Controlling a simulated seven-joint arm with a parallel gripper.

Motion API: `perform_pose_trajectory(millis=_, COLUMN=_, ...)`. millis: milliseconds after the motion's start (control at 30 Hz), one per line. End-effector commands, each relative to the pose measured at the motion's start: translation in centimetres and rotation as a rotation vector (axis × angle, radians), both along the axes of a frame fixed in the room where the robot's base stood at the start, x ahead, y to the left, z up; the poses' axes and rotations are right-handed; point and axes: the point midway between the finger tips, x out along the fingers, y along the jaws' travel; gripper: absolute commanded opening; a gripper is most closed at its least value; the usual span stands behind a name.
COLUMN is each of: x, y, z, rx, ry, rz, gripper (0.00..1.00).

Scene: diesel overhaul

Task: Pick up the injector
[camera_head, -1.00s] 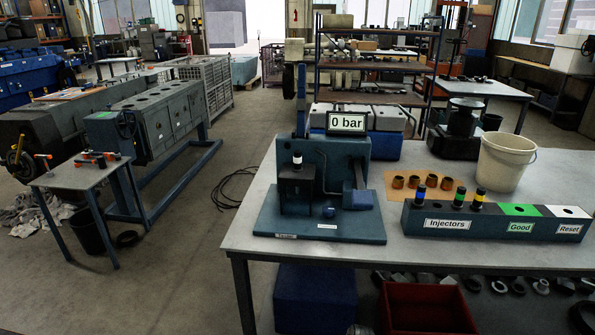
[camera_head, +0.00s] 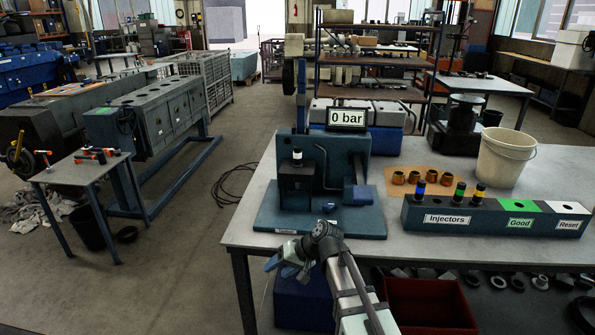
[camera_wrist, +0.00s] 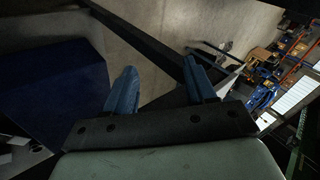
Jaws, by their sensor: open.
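Several dark injectors with coloured bands are in view. One with a blue band (camera_head: 420,188), one with a green band (camera_head: 460,192) and one with a yellow band (camera_head: 479,193) stand upright in the "Injectors" part of a long rack (camera_head: 408,214). One with a white band (camera_head: 297,158) stands in the test stand (camera_head: 335,160), whose display (camera_head: 347,118) reads "0 bar". My gripper (camera_head: 279,267) is in front of the bench edge, below the test stand and left of the rack. In the wrist view its blue fingers (camera_wrist: 160,82) are apart with nothing between them.
The rack's right end has a green "Good" part (camera_head: 518,207) and a white "Reset" part (camera_head: 568,211). A white bucket (camera_head: 505,160) and several copper-coloured rings (camera_head: 430,176) stand behind it. A red bin (camera_head: 430,305) is under the bench (camera_head: 395,244).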

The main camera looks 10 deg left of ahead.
Motion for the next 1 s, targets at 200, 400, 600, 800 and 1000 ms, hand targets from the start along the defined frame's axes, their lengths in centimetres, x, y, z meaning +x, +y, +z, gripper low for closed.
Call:
perform_pose_trajectory(millis=200, x=0.6, y=3.1, z=6.6, rx=0.083, ry=-0.066, rz=0.04, gripper=0.55)
perform_pose_trajectory(millis=400, x=7.3, y=5.1, z=12.2, rx=0.042, ry=-0.199, rz=0.086, gripper=0.55)
perform_pose_trajectory(millis=600, x=14.6, y=7.1, z=20.2, rx=-0.028, ry=-0.369, rz=0.141, gripper=0.55)
perform_pose_trajectory(millis=800, x=19.5, y=8.4, z=27.7, rx=-0.092, ry=-0.509, rz=0.183, gripper=0.55)
perform_pose_trajectory(millis=1000, x=22.3, y=9.1, z=33.1, rx=-0.136, ry=-0.597, rz=0.206, gripper=0.55)
